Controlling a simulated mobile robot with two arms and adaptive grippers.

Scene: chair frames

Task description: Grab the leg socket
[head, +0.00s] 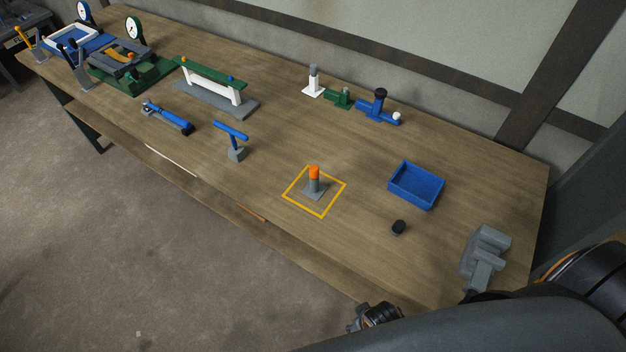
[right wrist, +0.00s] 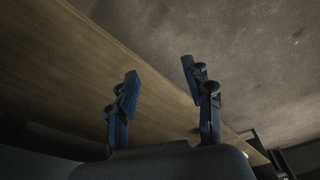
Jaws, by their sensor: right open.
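A short black cylinder (head: 399,227), which looks like the leg socket, lies on the wooden table in front of the blue bin. It is small in the head view, and I cannot tell its opening. My right gripper (head: 375,318) is at the table's front edge, at the bottom of the head view, apart from the black piece and nearer to me. In the right wrist view the right gripper (right wrist: 159,82) has its two fingers spread with nothing between them. My left gripper is not in view.
A grey post with an orange top (head: 314,174) stands inside a yellow square (head: 327,211). A blue bin (head: 428,200) and a grey vise-like block (head: 487,245) flank the black piece. A blue-handled tool (head: 231,132) stands farther left. Table around the black piece is clear.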

